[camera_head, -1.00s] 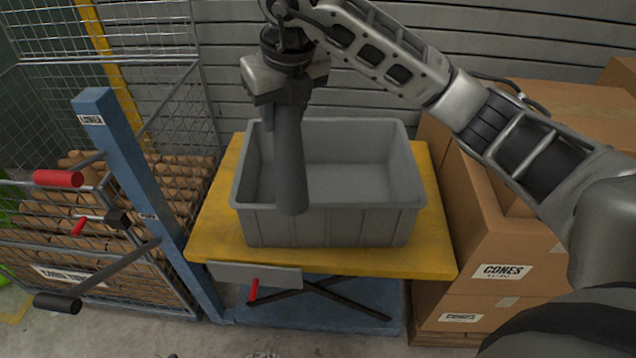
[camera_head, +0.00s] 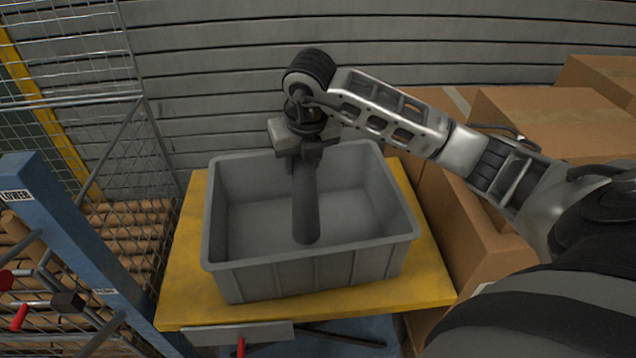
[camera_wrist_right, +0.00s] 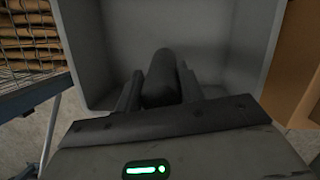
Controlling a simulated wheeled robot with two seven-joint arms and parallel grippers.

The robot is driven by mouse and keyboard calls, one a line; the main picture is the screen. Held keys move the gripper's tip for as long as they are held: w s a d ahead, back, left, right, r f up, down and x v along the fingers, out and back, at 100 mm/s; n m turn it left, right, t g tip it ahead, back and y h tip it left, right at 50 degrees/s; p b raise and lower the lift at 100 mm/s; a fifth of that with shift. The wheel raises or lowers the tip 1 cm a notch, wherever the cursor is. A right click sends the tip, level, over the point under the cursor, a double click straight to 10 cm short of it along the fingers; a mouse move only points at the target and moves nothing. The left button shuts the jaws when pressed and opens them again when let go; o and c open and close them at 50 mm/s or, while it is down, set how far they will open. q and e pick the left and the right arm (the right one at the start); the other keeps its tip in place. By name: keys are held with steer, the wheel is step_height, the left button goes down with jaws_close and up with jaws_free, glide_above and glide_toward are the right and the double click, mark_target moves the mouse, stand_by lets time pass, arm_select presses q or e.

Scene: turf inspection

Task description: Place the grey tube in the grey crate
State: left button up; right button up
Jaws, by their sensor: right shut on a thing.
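The grey tube (camera_head: 306,212) is dark, and in the head view it hangs nearly upright with its lower end within the outline of the grey crate (camera_head: 318,265). My right gripper (camera_head: 304,160) is shut on the tube's upper part. The right wrist view shows the tube (camera_wrist_right: 160,82) between the two fingers, with the crate's inner wall (camera_wrist_right: 110,50) around it. I cannot tell whether the tube's lower end touches the crate floor. The crate is open and otherwise looks empty. My left gripper is not in view.
The crate stands on a yellow lift table (camera_head: 440,285). A blue post (camera_head: 75,250) and a mesh cage (camera_head: 130,220) holding brown tubes are at the left. Cardboard boxes (camera_head: 545,120) stand close at the right. A slatted grey wall (camera_head: 220,60) is behind.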

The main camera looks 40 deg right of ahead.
mark_target(305, 198)
steer(key=shift+s+d+f, duration=0.15)
steer(key=shift+d+f, duration=0.4)
steer(key=shift+f, duration=0.1)
steer(key=shift+s+d+f, duration=0.15)
steer(key=shift+d+f, duration=0.35)
steer(key=shift+f, duration=0.1)
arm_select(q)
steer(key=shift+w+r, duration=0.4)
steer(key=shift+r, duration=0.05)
arm_select(e)
steer(key=f, duration=0.2)
steer(key=d+f, duration=0.1)
steer(key=f, duration=0.1)
steer(key=shift+s+f, duration=0.1)
steer(key=shift+f, duration=0.2)
steer(key=o, duration=1.3)
steer(key=shift+f, duration=0.1)
steer(key=shift+c, duration=0.2)
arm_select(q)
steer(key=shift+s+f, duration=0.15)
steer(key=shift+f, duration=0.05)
